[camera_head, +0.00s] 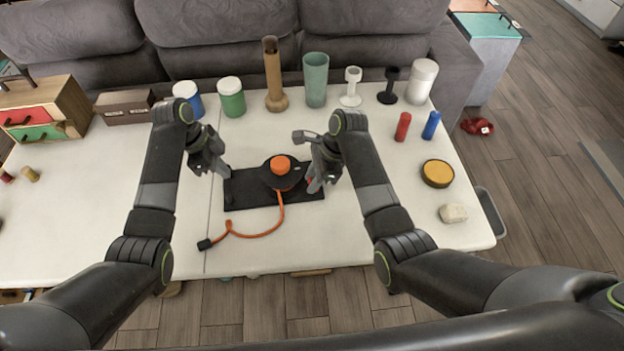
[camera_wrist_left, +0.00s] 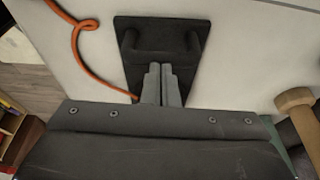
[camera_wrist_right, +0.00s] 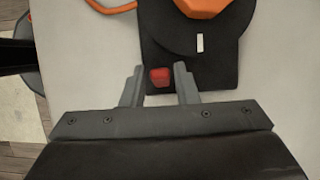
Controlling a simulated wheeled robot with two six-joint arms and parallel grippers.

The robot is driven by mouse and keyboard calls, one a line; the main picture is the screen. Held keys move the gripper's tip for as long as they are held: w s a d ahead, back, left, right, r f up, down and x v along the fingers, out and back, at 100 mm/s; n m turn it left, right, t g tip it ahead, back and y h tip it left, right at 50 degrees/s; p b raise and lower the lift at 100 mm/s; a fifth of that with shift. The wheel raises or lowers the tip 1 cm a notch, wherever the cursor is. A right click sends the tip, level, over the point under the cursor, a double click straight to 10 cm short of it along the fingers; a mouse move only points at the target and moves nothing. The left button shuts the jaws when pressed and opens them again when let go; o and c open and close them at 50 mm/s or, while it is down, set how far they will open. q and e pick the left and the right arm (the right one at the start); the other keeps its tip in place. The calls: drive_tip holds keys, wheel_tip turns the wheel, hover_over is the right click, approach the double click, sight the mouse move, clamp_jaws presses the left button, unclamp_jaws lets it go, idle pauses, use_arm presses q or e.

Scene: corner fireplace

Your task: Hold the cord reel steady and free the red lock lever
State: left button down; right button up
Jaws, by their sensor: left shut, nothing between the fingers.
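The cord reel (camera_head: 283,181) is a dark round drum with an orange knob (camera_head: 280,165). It sits on a black base plate (camera_head: 240,194) on the white table; an orange cord (camera_head: 262,233) runs from it. The red lock lever (camera_wrist_right: 160,77) is a small red block on the plate beside the drum in the right wrist view. My right gripper (camera_wrist_right: 158,72) is open, its fingers on either side of the lever with visible gaps. My left gripper (camera_wrist_left: 162,72) is shut and empty over the plate's other end, close to a black handle bar (camera_wrist_left: 160,55); contact cannot be told.
Blue (camera_head: 187,98) and green jars (camera_head: 231,97), a wooden vase (camera_head: 273,75), a green tumbler (camera_head: 315,80) and goblets stand along the back. Red (camera_head: 403,127) and blue cylinders (camera_head: 431,125) and a yellow-topped disc (camera_head: 437,173) are at right. The table's front is mostly clear.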

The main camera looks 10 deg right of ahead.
use_arm(q)
drive_tip(key=shift+a+f, duration=0.1)
drive_tip(key=shift+f, duration=0.05)
use_arm(e)
drive_tip(key=shift+a+f, duration=0.15)
drive_tip(key=shift+f, duration=0.3)
clamp_jaws()
drive_tip(key=d+y, duration=0.1)
drive_tip(key=y, duration=0.3)
drive_tip(key=shift+d, duration=0.35)
drive_tip(key=shift+d+f+y, duration=0.15)
drive_tip(key=shift+d+y, duration=0.15)
drive_tip(key=shift+y, duration=0.85)
drive_tip(key=shift+d+f+y, duration=0.1)
drive_tip(key=shift+d+y, duration=0.2)
drive_tip(key=shift+y, duration=0.85)
drive_tip(key=shift+g, duration=0.3)
